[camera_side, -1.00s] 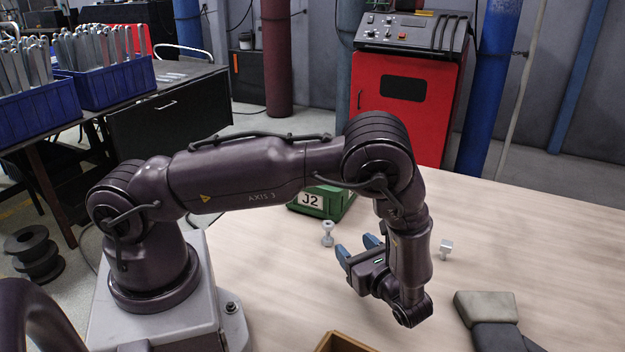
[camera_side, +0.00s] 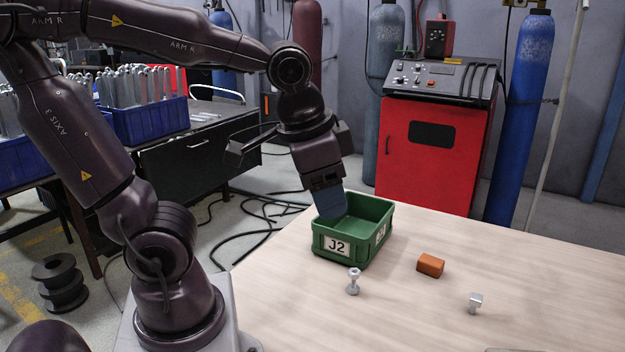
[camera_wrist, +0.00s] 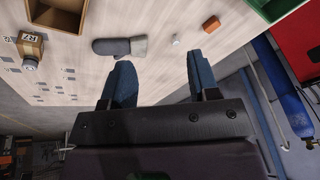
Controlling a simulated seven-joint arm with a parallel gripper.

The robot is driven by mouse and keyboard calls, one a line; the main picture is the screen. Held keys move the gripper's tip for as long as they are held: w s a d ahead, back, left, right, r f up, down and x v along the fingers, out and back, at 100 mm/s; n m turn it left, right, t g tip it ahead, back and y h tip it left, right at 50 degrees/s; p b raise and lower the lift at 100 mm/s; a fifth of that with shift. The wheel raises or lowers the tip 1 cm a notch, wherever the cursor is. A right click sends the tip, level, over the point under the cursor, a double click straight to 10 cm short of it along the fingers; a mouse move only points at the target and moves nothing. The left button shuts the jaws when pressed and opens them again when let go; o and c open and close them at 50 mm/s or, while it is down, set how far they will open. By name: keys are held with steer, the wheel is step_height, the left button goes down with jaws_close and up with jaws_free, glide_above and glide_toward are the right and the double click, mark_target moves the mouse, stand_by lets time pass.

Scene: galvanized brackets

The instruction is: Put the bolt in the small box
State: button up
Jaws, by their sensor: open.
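A green open box (camera_side: 378,245) labelled J2 stands near the table's far left edge; its visible interior looks empty. Two small pale metal pieces stand upright: a dumbbell-shaped one (camera_side: 353,283) in front of the box, and a block-headed one (camera_side: 475,303) farther right. I cannot tell for sure which is the bolt. My gripper (camera_side: 332,208) is open, with blue fingers pointing down at the box's back left in the side view; its depth relative to the box is unclear. In the wrist view the fingers (camera_wrist: 160,62) are apart with nothing between them.
An orange block (camera_side: 430,265) lies right of the green box.

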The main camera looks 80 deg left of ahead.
steer(key=shift+s+d+r+n+t+h, duration=0.2)
steer(key=shift+s+d+r+n+t, duration=0.1)
steer(key=shift+s+r+t, duration=0.2)
steer(key=shift+s+d+r+n+t+h, duration=0.2)
steer(key=shift+s+r+n+t, duration=0.15)
steer(key=shift+s+t, duration=0.25)
steer(key=shift+w+a, duration=0.1)
steer(key=m+g+y, duration=0.5)
steer(key=m+g, duration=0.1)
steer(key=m, duration=1.2)
glide_toward(356, 275)
steer(key=x, duration=1.3)
steer(key=shift+w+f, duration=0.15)
